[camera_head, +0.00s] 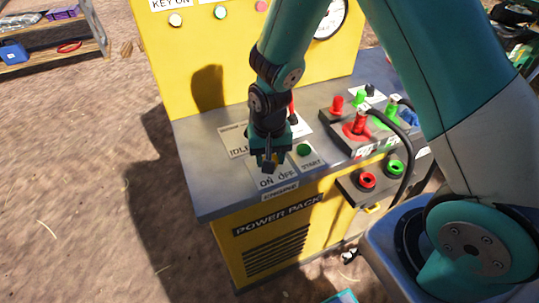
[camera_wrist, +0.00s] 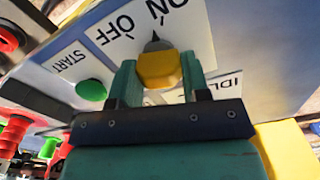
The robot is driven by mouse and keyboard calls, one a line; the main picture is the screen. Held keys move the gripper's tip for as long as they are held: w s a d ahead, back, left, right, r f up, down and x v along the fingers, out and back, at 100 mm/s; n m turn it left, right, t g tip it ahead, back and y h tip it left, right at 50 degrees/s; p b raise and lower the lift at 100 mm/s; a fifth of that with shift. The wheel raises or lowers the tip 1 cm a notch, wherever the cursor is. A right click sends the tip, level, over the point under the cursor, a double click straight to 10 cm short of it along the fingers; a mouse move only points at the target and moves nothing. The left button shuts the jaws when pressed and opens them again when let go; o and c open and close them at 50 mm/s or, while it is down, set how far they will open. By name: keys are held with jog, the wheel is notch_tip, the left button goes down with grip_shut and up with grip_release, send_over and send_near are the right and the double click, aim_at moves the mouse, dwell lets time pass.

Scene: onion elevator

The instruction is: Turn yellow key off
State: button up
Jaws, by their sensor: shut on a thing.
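The yellow key (camera_wrist: 158,70) sits on the engine panel in the wrist view, with a dark pointed tip aimed up toward the ON and OFF lettering, which reads upside down there. I cannot tell for sure which of the two words it points at. My gripper (camera_wrist: 158,78) has one finger on each side of the key and is shut on it. In the head view my gripper (camera_head: 268,163) points down at the panel just above the ON OFF label (camera_head: 277,180). The key is mostly hidden by my gripper there.
A green START button (camera_head: 304,150) is right beside my gripper. Red and green plugs, a red lever (camera_head: 361,121) and a black cable stand to the right on the yellow power pack (camera_head: 235,245). A yellow upright panel with a gauge (camera_head: 331,18) rises behind.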

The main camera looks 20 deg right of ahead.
jog(key=n, duration=0.4)
jog(key=shift+a+n, duration=0.1)
jog(key=shift+n, duration=0.2)
jog(key=n, duration=0.4)
jog(key=shift+p, duration=0.35)
jog(key=shift+n, duration=0.3)
jog(key=o, duration=0.9)
notch_tip(320, 180, up, 18)
jog(key=shift+f, duration=0.25)
